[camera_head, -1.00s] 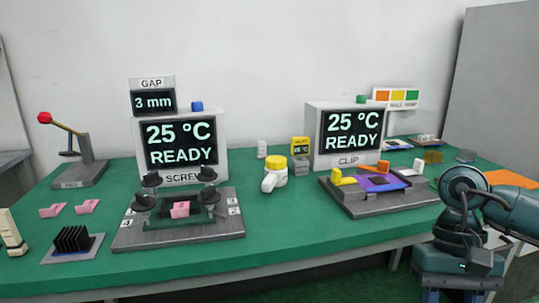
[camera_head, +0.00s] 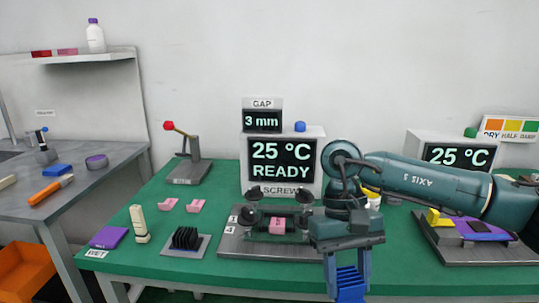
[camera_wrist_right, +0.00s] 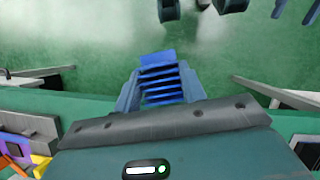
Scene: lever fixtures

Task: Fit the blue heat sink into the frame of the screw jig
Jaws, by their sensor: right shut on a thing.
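The blue heat sink (camera_head: 349,292) is between the fingers of my right gripper (camera_head: 348,272), low in front of the table's front edge. It also shows in the right wrist view (camera_wrist_right: 160,83), its fins between the two blue-grey fingers. My right gripper is shut on it. The screw jig (camera_head: 232,244) stands on the table, up and left of the gripper, with black knobs around its frame and a pink pad (camera_head: 277,226) inside. My right arm hides part of the jig's right side. My left gripper is not in view.
A black heat sink (camera_head: 185,238) on a grey plate stands left of the jig, with two pink pads (camera_head: 195,206) behind it. The clip jig (camera_head: 462,252) is at right. A lever fixture (camera_head: 187,170) stands at back left. The screw jig's screen (camera_head: 283,155) reads READY.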

